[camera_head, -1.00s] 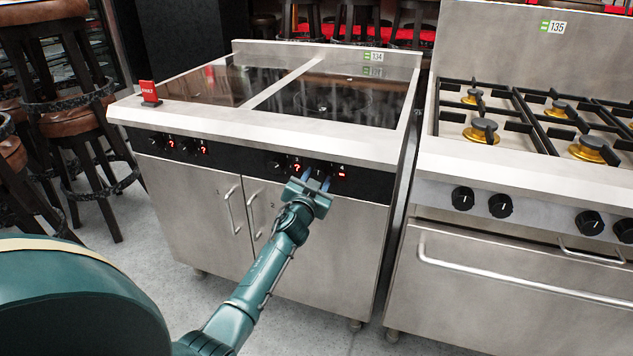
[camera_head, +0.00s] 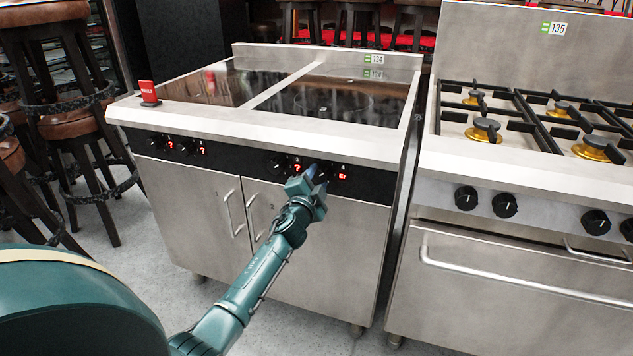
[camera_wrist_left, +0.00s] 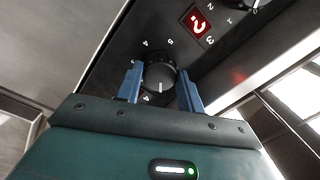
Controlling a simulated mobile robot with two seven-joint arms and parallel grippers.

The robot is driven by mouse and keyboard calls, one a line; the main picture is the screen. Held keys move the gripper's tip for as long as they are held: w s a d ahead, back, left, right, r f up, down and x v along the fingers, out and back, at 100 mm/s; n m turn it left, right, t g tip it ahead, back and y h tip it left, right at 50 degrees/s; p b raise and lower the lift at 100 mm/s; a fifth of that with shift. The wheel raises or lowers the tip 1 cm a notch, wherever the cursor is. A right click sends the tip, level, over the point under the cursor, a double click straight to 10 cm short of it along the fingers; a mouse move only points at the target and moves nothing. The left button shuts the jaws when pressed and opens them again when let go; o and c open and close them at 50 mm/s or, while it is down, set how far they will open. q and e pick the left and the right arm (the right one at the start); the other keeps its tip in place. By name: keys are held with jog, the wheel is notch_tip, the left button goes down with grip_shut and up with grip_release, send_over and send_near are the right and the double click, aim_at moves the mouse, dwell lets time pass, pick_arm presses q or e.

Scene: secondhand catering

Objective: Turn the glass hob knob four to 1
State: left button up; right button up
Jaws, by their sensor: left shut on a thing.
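The glass hob (camera_head: 250,121) is set in a steel cabinet with a black front panel carrying knobs and red displays. Numbers are printed around the knob; which one the mark meets is unclear. The display for four (camera_head: 343,176) is lit with characters, possibly "Er". My right gripper is not in view.
Another knob (camera_head: 278,165) and a display showing a question mark (camera_head: 297,168) are just left of my gripper. Cabinet handles (camera_head: 254,216) are below. A gas range (camera_head: 500,240) stands close on the right, stools (camera_head: 85,110) on the left.

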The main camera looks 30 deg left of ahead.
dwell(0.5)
pick_arm(q)
jog(key=o, duration=1)
jog(key=p+v, duration=0.1)
jog(key=v, duration=1.2)
jog(key=shift+s+f, duration=0.1)
jog(key=shift+f, duration=0.05)
